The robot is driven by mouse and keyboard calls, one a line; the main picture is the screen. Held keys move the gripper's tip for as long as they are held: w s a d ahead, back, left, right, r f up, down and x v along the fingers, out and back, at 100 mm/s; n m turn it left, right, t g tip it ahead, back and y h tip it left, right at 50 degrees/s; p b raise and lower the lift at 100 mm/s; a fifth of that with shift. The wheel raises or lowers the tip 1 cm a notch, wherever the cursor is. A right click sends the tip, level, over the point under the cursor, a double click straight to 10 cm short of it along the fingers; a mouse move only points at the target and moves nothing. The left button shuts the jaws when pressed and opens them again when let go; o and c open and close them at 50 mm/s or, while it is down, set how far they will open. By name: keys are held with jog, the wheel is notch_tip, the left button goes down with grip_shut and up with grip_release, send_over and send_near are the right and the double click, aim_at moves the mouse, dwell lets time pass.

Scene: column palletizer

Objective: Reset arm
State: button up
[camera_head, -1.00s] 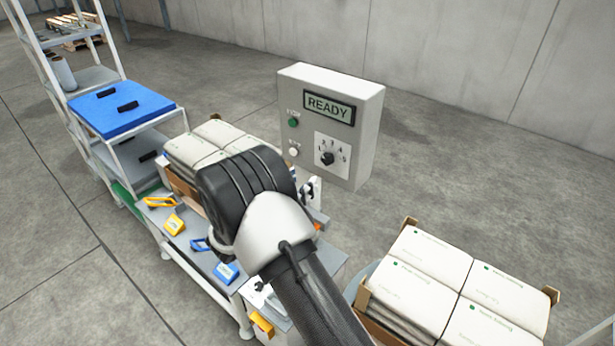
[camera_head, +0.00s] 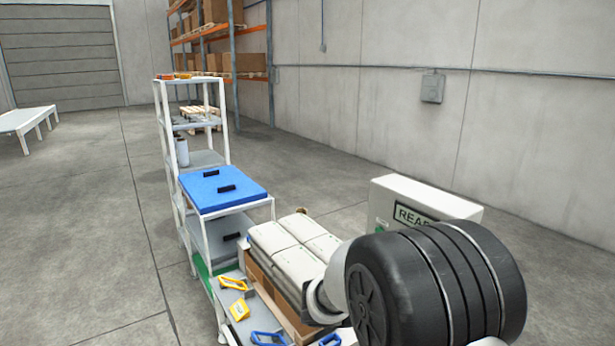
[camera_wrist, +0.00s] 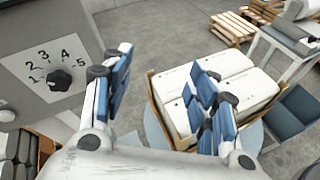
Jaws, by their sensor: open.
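My gripper (camera_wrist: 160,95) shows in the wrist view with its two blue-padded fingers spread wide apart. It is open and nothing is between the fingers. In the head view my dark arm joint fills the lower right and the gripper itself is not visible. The grey control box (camera_head: 425,200) stands behind that joint, its sign partly covered. In the wrist view the box's dial (camera_wrist: 60,80), numbered 1 to 5, is at the left, near the left finger.
A carton of white bags (camera_head: 262,290) stands beside my arm. A shelf with a blue top (camera_head: 222,190) stands at centre left. Yellow and blue tools lie on the bench (camera_head: 217,295). Open floor lies left.

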jog(key=s+a+r+m+g+y+b, duration=0.15)
jog(key=s+m+y, duration=0.6)
jog(key=s, duration=0.95)
jog(key=s+a+f+m+t+y+b, duration=0.1)
jog(key=s+a+m+t+y+b, duration=0.1)
jog(key=s+a+m+y, duration=0.4)
jog(key=s+a+m+t, duration=0.1)
jog(key=s+a+m, duration=0.2)
jog(key=a, duration=0.1)
jog(key=shift+s, duration=0.2)
